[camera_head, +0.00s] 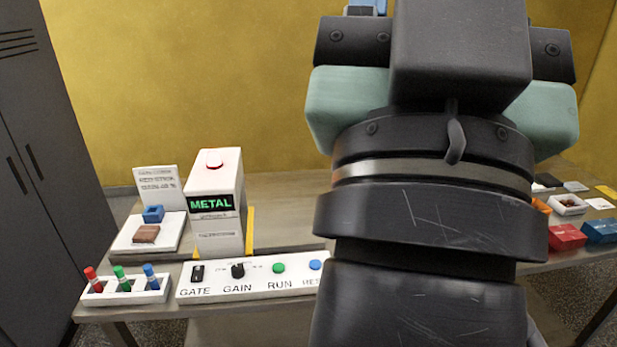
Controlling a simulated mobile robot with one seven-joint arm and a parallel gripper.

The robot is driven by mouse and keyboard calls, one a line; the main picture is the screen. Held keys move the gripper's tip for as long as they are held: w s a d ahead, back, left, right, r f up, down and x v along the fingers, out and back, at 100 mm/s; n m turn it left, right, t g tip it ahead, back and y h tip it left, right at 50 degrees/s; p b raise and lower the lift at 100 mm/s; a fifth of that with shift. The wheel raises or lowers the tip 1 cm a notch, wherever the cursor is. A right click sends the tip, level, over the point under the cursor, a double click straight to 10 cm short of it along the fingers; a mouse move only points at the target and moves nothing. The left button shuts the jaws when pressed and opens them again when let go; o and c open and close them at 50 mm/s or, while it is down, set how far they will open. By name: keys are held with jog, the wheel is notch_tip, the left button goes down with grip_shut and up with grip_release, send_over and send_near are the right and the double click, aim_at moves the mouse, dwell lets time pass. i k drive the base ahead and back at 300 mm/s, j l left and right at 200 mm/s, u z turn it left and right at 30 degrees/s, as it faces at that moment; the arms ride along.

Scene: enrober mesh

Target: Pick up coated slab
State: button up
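A small brown slab (146,233), which looks chocolate-coated, lies on a white plate (127,245) at the left of the table. A blue block (153,214) with a hollow top sits just behind it on the same plate. A small dark flat piece (547,180) lies at the far right of the table; I cannot tell if it is a slab too. My arm fills the middle and right of the picture. My gripper is not visible, so I cannot see its fingers or anything in them.
A white box with a METAL display (215,203) and red button stands right of the plate. In front are a control panel (250,278) and a rack of coloured pens (125,291). Red (567,237) and blue bins (601,231) stand at right. My arm hides the table's middle.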

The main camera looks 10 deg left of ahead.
aim_at(145, 234)
jog(key=i+j+u, duration=0.2)
jog(key=i+j, duration=1.35)
jog(key=i, duration=0.1)
